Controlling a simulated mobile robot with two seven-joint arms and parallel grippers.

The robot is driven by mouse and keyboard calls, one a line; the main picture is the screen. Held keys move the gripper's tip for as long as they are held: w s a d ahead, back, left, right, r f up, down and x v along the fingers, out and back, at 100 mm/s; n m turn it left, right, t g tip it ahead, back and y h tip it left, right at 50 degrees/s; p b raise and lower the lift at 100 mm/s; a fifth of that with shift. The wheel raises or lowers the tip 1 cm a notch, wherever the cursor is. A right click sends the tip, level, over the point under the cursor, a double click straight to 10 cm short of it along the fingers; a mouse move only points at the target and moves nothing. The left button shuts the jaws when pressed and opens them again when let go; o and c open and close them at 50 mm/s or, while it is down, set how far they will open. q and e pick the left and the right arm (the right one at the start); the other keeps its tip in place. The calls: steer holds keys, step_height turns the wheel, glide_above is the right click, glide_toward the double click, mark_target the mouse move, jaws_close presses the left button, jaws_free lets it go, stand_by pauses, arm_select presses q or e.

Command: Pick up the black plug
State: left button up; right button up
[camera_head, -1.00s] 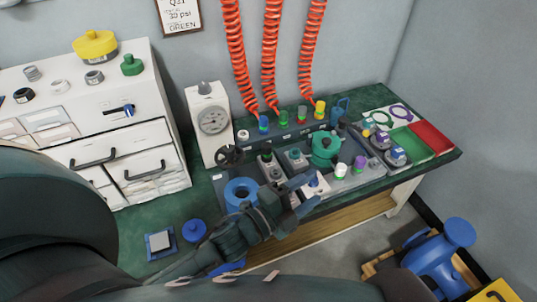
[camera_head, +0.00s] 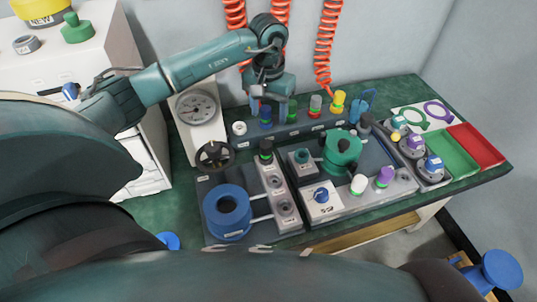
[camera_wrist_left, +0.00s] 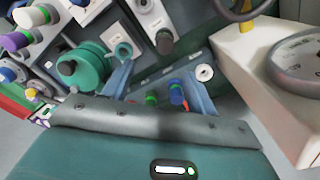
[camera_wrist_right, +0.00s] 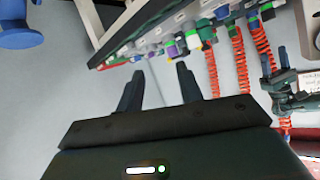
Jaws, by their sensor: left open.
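The black plug (camera_head: 265,148), with a green ring, stands upright at the back end of a light strip of sockets (camera_head: 283,195). In the left wrist view, a dark plug top (camera_wrist_left: 164,42) on the pale strip looks like the same plug. My left gripper (camera_head: 274,108) is open and empty, behind the plug and over the row of coloured couplings. Its fingers also show in the left wrist view (camera_wrist_left: 158,72), apart from the plug. My right gripper (camera_wrist_right: 156,72) is open and empty in the right wrist view, away from the bench.
A blue ring (camera_head: 228,210) lies left of the strip. A gauge (camera_head: 196,108) with a black handwheel (camera_head: 214,156) stands behind it. A green valve (camera_head: 342,150) stands right. Red coiled hoses (camera_head: 328,45) hang behind. Green (camera_head: 453,152) and red (camera_head: 482,145) trays lie far right.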

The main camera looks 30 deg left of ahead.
arm_select(q)
steer(key=b, duration=0.4)
glide_above(266, 143)
steer(key=f, duration=0.7)
steer(key=shift+d+f, duration=0.15)
steer(key=shift+d, duration=0.15)
steer(key=shift+f+b, duration=0.4)
steer(key=shift+f, duration=0.2)
steer(key=f, duration=0.1)
steer(key=f+b, duration=0.1)
steer(key=f, duration=0.1)
steer(key=f+b, duration=0.1)
steer(key=shift+s+a+f, duration=0.15)
steer(key=shift+a+f, duration=0.15)
steer(key=shift+f, duration=0.05)
steer(key=shift+f+b, duration=0.1)
steer(key=shift+b, duration=0.2)
arm_select(e)
steer(key=shift+s+d+f+n+t, duration=0.35)
steer(key=shift+d+f+n+t, duration=0.1)
steer(key=shift+d+t, duration=0.3)
arm_select(q)
steer(key=c, duration=1.1)
arm_select(e)
steer(key=shift+a, duration=0.1)
